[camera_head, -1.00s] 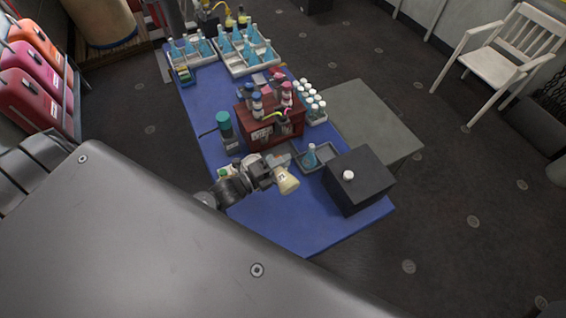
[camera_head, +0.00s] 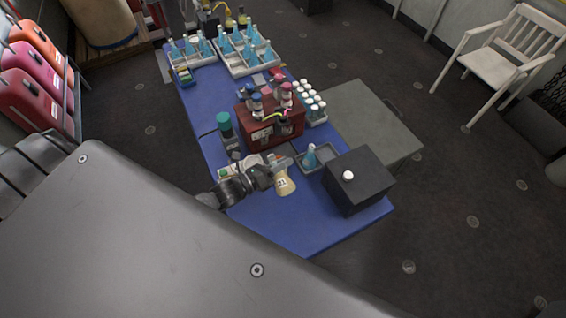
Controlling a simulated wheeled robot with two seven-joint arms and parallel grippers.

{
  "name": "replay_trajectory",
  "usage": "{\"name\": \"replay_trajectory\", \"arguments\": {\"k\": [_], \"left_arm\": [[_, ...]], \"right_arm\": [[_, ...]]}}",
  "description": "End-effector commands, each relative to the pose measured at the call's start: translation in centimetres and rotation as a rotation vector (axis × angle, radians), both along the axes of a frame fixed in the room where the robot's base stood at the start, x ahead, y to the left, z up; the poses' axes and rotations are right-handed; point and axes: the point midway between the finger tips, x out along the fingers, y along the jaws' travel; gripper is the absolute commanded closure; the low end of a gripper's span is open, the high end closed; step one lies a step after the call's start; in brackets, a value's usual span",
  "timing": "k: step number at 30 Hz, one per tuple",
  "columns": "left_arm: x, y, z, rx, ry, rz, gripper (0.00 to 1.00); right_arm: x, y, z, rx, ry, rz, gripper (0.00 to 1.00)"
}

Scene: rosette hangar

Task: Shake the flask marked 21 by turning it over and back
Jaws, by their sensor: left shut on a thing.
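The flask marked 21 (camera_head: 286,187) is a small cream-yellow conical flask with a pale label, near the front middle of the blue table. My left gripper (camera_head: 275,171) is shut on it near its narrow upper end. The flask is close to upright, leaning slightly, with its wide base down. It seems to be held above the table, but the gap is hard to judge. The gripper hides part of its neck. My right gripper is not in view.
A blue flask (camera_head: 310,156) stands in a grey tray (camera_head: 328,151) just right of the held flask. A black box (camera_head: 358,186) with a white knob is further right. A dark red rack (camera_head: 262,136) with bottles stands behind. The blue table's (camera_head: 300,226) front is clear.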

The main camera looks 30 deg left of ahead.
Motion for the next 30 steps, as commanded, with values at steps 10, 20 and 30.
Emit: {"name": "replay_trajectory", "arguments": {"k": [10, 20, 30], "left_arm": [[0.0, 0.0, 0.0, -0.117, 0.062, 0.0, 1.0], [0.0, 0.0, 0.1, -0.527, 0.285, 0.0, 1.0], [0.0, 0.0, 0.0, -0.725, 0.393, 0.0, 1.0]], "right_arm": [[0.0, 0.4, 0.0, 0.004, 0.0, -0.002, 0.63], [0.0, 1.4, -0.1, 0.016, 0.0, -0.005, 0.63], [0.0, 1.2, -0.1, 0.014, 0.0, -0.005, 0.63]]}}
